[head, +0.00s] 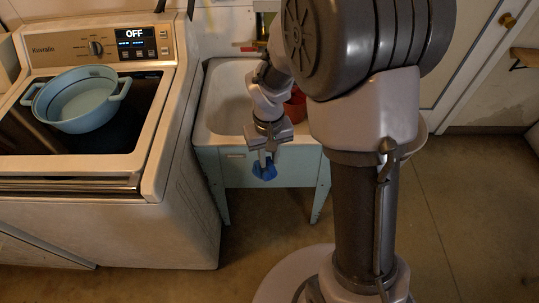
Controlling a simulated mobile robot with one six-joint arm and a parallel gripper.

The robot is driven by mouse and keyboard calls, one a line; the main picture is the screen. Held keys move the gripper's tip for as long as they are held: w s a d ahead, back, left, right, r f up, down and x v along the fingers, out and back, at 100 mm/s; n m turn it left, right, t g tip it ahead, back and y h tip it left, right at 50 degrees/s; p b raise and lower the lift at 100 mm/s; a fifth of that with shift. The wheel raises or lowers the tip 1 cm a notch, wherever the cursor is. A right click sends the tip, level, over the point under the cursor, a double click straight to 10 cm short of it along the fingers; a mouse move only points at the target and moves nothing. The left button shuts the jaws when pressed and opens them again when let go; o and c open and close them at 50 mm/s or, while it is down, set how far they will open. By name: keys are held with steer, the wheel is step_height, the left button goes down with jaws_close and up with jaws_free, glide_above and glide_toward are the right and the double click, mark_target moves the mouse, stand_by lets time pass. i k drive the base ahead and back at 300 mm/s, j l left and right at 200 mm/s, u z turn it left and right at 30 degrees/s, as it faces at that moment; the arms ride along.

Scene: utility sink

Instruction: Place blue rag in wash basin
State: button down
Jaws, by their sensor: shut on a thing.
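The blue rag (264,172) hangs from my gripper (265,160), which is shut on it. My gripper points down in front of the basin's front face, and the rag shows below the basin's front rim. The wash basin (222,108) is a pale utility sink on light blue legs, between the washer and my arm. My arm covers its right part. The rag is outside the basin, and its exact distance from the front face is hard to tell.
A red container (296,106) shows at the basin's right, partly hidden by my arm. A door (455,45) is at right. The floor (460,210) at right is clear.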

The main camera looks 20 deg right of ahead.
mark_target(89, 109)
steer(key=j, duration=0.6)
steer(key=k+j+z, duration=0.1)
steer(key=j, duration=0.55)
steer(key=k+j, duration=0.15)
steer(key=j, duration=1.1)
steer(key=k+z, duration=0.05)
